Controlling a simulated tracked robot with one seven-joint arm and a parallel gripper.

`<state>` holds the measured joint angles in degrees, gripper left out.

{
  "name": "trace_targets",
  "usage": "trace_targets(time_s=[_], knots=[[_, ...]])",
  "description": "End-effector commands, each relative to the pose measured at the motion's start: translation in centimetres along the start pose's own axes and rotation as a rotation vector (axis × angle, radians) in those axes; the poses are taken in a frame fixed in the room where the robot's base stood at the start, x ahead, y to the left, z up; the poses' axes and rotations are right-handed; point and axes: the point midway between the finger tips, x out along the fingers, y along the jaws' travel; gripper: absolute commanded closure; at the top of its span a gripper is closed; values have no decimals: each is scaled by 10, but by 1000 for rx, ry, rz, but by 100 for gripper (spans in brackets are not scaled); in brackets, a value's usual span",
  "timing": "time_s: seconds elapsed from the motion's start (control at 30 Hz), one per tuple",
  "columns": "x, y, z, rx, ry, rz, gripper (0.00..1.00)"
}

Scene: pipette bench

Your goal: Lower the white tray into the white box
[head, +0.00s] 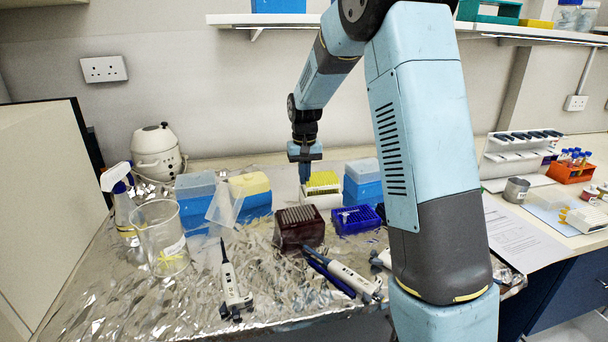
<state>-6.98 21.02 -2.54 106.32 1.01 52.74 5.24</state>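A white box (322,201) stands near the back middle of the foil-covered bench. Rows of yellow pipette tips (322,179) show at its top. A white tray under the tips cannot be told apart from the box at this size. My gripper (305,177) points straight down at the left rear edge of the tips. The fingers are narrow and partly merge with the background. I cannot see whether they are apart or shut on the tray's edge.
Blue tip boxes (362,193) stand right of the white box, and another with a yellow top (250,184) stands left. A dark red rack (299,228) and a blue rack (357,220) are in front. Pipettes (234,284) and a glass beaker (160,238) are nearer.

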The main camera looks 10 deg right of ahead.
Motion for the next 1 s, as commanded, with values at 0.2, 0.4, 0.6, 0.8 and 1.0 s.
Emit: trace_targets(time_s=[0.2,0.4,0.6,0.8,1.0], knots=[[6,0,0,0,0,0,100],[6,0,0,-1,1,0,100],[7,-1,0,-1,0,0,100],[12,-1,0,-1,-1,0,100],[17,-1,0,-1,0,0,100]])
